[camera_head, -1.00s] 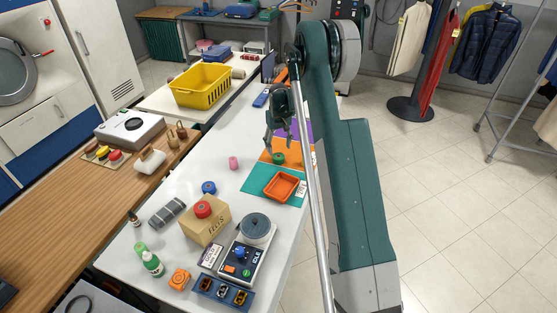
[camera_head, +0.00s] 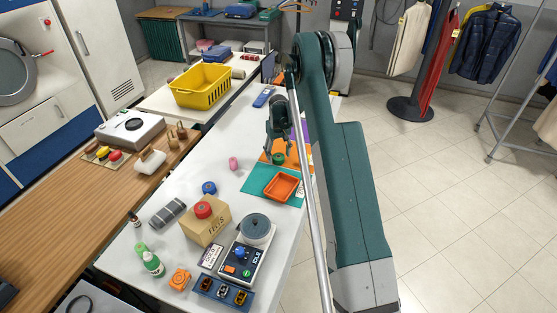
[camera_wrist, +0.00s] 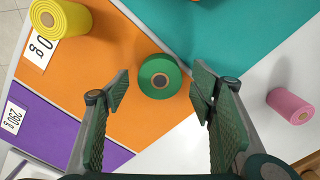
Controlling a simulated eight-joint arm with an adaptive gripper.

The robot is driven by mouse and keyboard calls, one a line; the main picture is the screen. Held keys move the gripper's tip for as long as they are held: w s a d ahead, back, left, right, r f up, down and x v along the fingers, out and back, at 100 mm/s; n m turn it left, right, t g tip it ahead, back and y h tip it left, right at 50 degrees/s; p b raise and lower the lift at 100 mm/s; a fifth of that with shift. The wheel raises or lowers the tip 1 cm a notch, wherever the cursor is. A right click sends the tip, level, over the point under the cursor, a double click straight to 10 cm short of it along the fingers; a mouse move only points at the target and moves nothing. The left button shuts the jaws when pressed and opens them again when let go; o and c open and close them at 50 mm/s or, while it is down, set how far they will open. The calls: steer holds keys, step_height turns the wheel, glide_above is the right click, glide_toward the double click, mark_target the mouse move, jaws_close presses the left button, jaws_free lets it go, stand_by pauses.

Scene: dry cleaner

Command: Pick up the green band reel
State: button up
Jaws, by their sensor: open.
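The green band reel (camera_wrist: 160,76) lies on the orange mat (camera_wrist: 110,48), its round end with a dark centre hole facing up in the wrist view. In the head view the green band reel (camera_head: 279,158) shows just below my gripper (camera_head: 277,146). In the wrist view my gripper (camera_wrist: 160,95) is open and empty, with one finger on each side of the reel in the picture. The fingers appear apart from the reel; the exact height above it is hard to tell.
A yellow reel (camera_wrist: 60,20) lies by a label on the orange mat. A pink reel (camera_wrist: 292,106) lies on the white table. A teal mat (camera_head: 258,177) with an orange tray (camera_head: 282,187) and a purple mat (camera_wrist: 60,140) adjoin. The cardboard box (camera_head: 205,222) stands nearer.

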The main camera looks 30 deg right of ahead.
steer(key=shift+f, duration=0.9)
steer(key=shift+c, duration=0.7)
steer(key=c, duration=0.9)
